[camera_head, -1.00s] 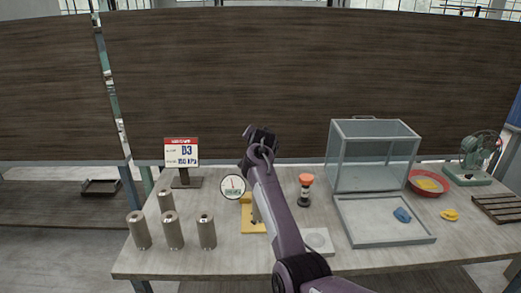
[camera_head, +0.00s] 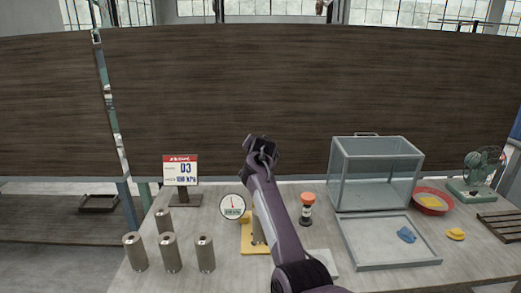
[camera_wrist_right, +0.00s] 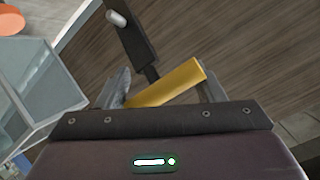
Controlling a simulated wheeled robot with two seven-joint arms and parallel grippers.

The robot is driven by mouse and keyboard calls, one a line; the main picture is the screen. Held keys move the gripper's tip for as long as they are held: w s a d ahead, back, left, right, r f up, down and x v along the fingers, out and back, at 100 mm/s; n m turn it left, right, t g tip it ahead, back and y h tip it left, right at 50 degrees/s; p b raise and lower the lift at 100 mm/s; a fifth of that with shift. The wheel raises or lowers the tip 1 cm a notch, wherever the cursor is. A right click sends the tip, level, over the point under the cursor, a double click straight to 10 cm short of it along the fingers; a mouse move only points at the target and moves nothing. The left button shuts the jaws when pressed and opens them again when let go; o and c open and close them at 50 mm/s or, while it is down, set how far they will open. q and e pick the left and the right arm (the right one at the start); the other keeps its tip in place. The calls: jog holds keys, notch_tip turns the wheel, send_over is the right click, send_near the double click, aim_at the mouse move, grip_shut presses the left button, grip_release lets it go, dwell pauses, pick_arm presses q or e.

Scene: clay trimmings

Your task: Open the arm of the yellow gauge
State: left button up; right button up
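The yellow gauge (camera_head: 256,247) stands on the workbench in the head view, with a round white dial (camera_head: 232,207) at its upper left. My right arm hides much of its right side. My right gripper (camera_head: 260,150) shows above and beyond the gauge in that view, its fingers unclear. In the right wrist view the gripper (camera_wrist_right: 165,90) has its fingers apart, and a yellow bar (camera_wrist_right: 168,84) runs diagonally between them. I cannot tell whether they touch it. A dark bar with a white knob (camera_wrist_right: 117,18) is beyond it. My left gripper is not in view.
Several grey cylinders (camera_head: 169,252) stand left of the gauge, with a sign (camera_head: 180,170) behind them. An orange-topped device (camera_head: 307,208) is close on the right. A clear case (camera_head: 376,172) and a grey tray (camera_head: 435,261) are farther right.

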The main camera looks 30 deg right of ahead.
jog(key=shift+o, duration=0.7)
jog(key=shift+w+f, duration=0.1)
jog(key=shift+f, duration=0.05)
jog(key=b+v, duration=0.2)
jog(key=v, duration=0.5)
jog(key=shift+s, duration=0.3)
jog(key=shift+a, duration=0.1)
